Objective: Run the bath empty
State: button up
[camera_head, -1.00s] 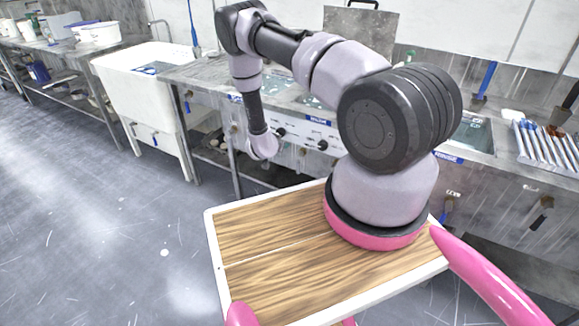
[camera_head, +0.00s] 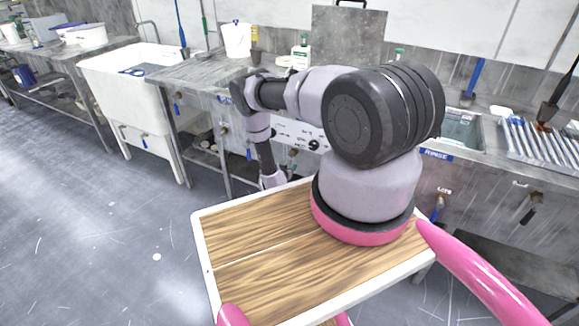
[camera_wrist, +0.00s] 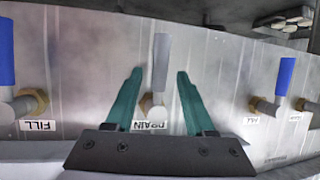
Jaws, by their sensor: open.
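In the wrist view, a grey drain lever (camera_wrist: 161,58) sits on a valve with a brass fitting, above an inverted DRAIN label (camera_wrist: 150,125) on the steel bench front. My gripper (camera_wrist: 158,75) is open, with its two teal fingers on either side of the lever; the lever shows apart from both fingers. In the head view my wrist is low before the bench front, and my gripper is hidden behind my own body. The bath above this valve is mostly hidden behind my arm.
Blue-handled valves flank the drain lever, one at left (camera_wrist: 6,60) by a FILL label and one at right (camera_wrist: 284,80). In the head view a basin marked RINSE (camera_head: 462,128) and a white sink (camera_head: 130,90) are in the bench line. The floor at left is clear.

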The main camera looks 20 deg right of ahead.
jog(key=shift+x, duration=1.1)
grip_shut()
dwell(0.7)
